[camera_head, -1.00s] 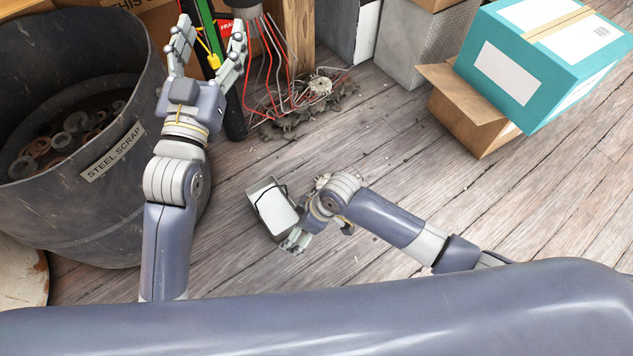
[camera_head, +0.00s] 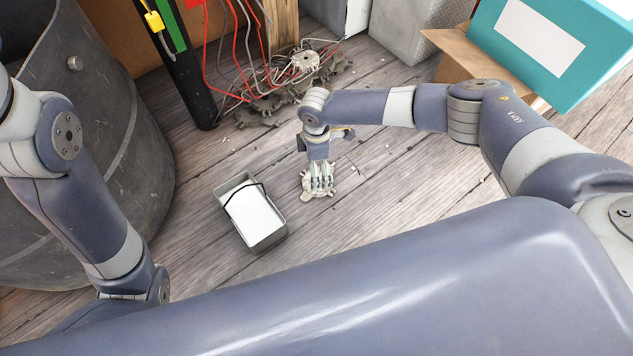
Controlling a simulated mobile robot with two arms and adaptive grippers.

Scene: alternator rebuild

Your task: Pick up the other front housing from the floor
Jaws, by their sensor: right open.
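A pale grey, lobed metal front housing (camera_head: 307,184) lies on the wooden floor in the middle of the head view. My right gripper (camera_head: 318,187) points down right over it, with its open fingers at the housing and hiding part of it. I cannot tell whether the fingers touch it. Another pale round metal part (camera_head: 305,62) lies farther back on the dark toothed pieces by the wires. My left gripper is out of view; only its arm shows at the left.
A small grey metal bin (camera_head: 272,240) with a white face and black handle stands just left of the housing. A big dark scrap drum (camera_head: 120,140) is at left. Loose red and white wires (camera_head: 235,50) hang behind. Teal (camera_head: 590,65) and cardboard boxes (camera_head: 455,66) stand back right.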

